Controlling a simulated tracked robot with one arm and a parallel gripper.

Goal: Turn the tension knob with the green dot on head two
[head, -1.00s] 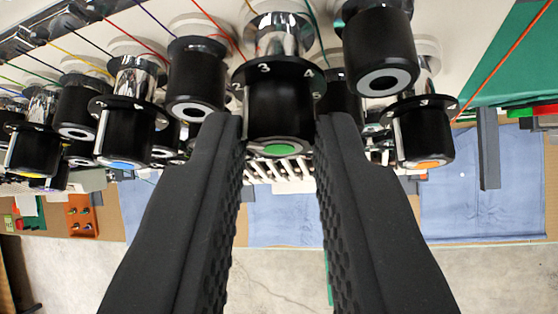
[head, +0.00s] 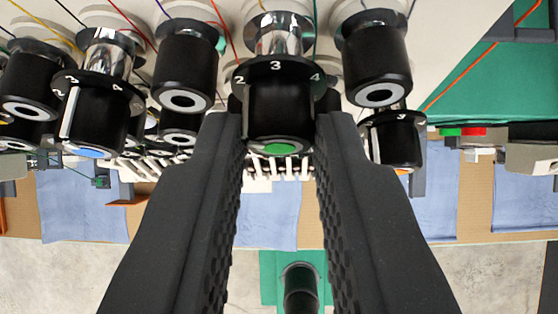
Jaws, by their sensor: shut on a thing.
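The tension knob with the green dot (head: 279,116) is a black cylinder with a numbered flange on a chrome post. The flange shows 2, 3 and 4, with 3 in the middle. Its green dot (head: 279,148) is on the end face. My gripper (head: 279,130) has one black textured finger on each side of this knob and is shut on it. The fingers hide parts of the knob's sides.
A blue-dot knob (head: 98,120) is on the left and an orange-dot knob (head: 397,140) on the right. Plain black knobs with grey rings, one at upper left (head: 186,65) and one at upper right (head: 376,58), stand close by. Coloured threads run above. Blue cloth (head: 80,205) lies beyond.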

